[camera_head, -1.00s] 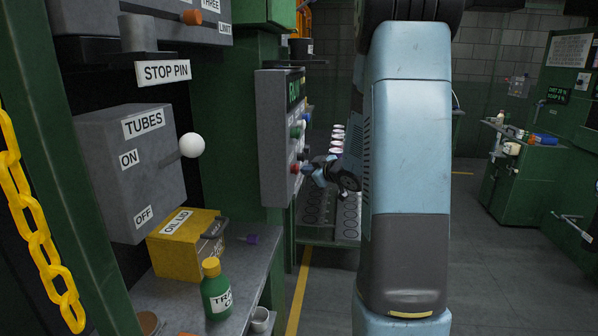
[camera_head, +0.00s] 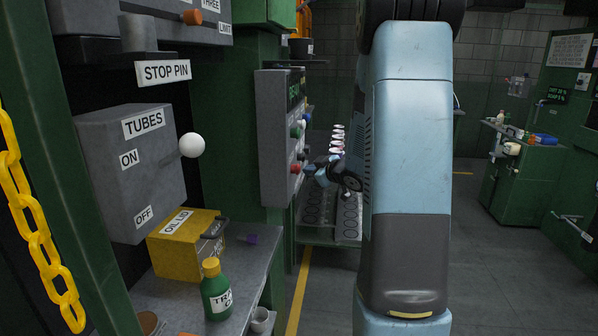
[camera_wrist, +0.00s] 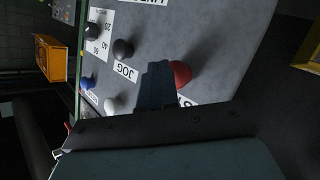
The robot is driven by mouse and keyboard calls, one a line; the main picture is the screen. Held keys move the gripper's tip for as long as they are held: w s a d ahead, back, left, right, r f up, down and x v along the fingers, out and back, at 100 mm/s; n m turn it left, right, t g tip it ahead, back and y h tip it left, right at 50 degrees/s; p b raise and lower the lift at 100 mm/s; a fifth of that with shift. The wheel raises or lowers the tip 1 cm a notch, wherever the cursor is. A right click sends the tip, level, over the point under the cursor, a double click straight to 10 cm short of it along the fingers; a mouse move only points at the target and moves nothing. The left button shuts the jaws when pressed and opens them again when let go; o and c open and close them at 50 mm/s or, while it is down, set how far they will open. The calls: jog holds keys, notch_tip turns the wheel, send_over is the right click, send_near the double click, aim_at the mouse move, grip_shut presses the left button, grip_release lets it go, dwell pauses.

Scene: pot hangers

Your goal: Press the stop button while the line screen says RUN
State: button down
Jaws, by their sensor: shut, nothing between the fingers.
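The grey control panel (camera_head: 272,140) stands left of my arm, seen at a steep angle. Its line screen (camera_head: 296,88) shows small, dim green lettering that I cannot read surely; it does not look like RUN. The red button (camera_head: 295,169) sits low on the panel. In the wrist view the red button (camera_wrist: 181,74) is just right of my fingertips, its label partly hidden. My gripper (camera_head: 308,170) is shut and empty, pointing at the panel close to the red button. In the wrist view my gripper (camera_wrist: 157,82) covers part of the panel. I cannot tell whether it touches the button.
A black JOG knob (camera_wrist: 123,49), a white knob (camera_wrist: 111,105) and a blue knob (camera_wrist: 87,82) are near my fingers. A rack of pale discs (camera_head: 337,140) stands behind the gripper. A lever box marked TUBES (camera_head: 125,180) is at left.

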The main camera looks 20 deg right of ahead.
jog(key=shift+s+d, duration=0.25)
jog(key=shift+d, duration=0.15)
jog(key=shift+s+d, duration=0.7)
jog(key=shift+d, duration=0.35)
jog(key=shift+s+d, duration=0.7)
jog(key=shift+d, duration=0.35)
jog(key=shift+r, duration=0.1)
